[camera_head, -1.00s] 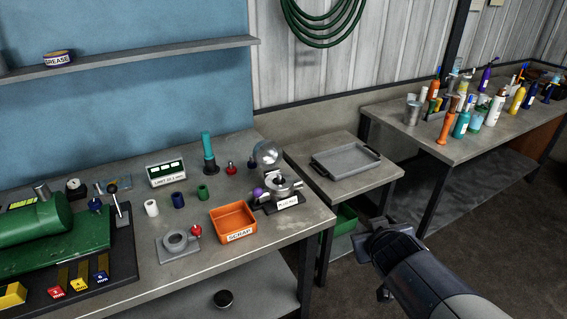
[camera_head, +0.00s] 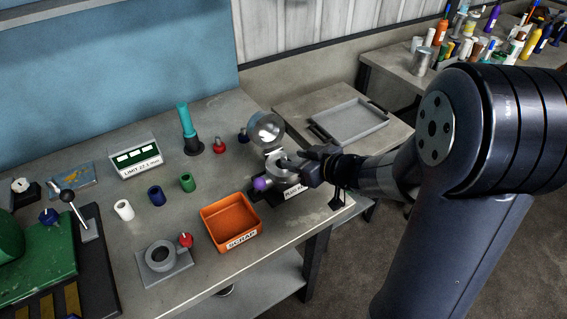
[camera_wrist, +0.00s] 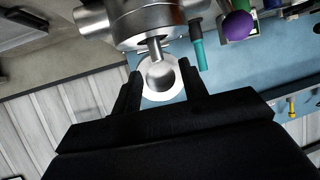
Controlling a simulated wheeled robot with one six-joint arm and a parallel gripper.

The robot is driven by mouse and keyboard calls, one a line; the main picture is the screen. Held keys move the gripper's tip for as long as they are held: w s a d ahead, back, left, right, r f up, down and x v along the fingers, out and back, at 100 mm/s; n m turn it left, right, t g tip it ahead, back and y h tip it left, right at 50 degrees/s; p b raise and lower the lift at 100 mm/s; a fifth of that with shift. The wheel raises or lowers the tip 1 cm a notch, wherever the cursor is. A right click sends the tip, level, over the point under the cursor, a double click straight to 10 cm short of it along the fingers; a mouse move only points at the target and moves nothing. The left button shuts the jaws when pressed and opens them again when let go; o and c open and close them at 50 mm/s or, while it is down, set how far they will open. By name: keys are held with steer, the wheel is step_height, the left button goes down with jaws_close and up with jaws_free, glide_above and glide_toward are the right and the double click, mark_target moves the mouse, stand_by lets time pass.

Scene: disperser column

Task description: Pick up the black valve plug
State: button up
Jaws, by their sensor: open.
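I cannot pick out a black valve plug with certainty. A steel valve-like body (camera_head: 282,172) with a purple ball knob (camera_head: 261,184) and a white label stands at the bench's right end. My gripper (camera_head: 298,166) is open beside its upper right side and hides part of it; something dark shows at its top. In the wrist view, the steel body (camera_wrist: 150,22) lies beyond my open fingers (camera_wrist: 160,88). I cannot tell whether the fingers touch anything.
A grey tray (camera_head: 350,120) lies on the side table.

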mark_target(286, 158)
steer(key=shift+x, duration=3.1)
steer(key=shift+d+f, duration=0.1)
jaws_close()
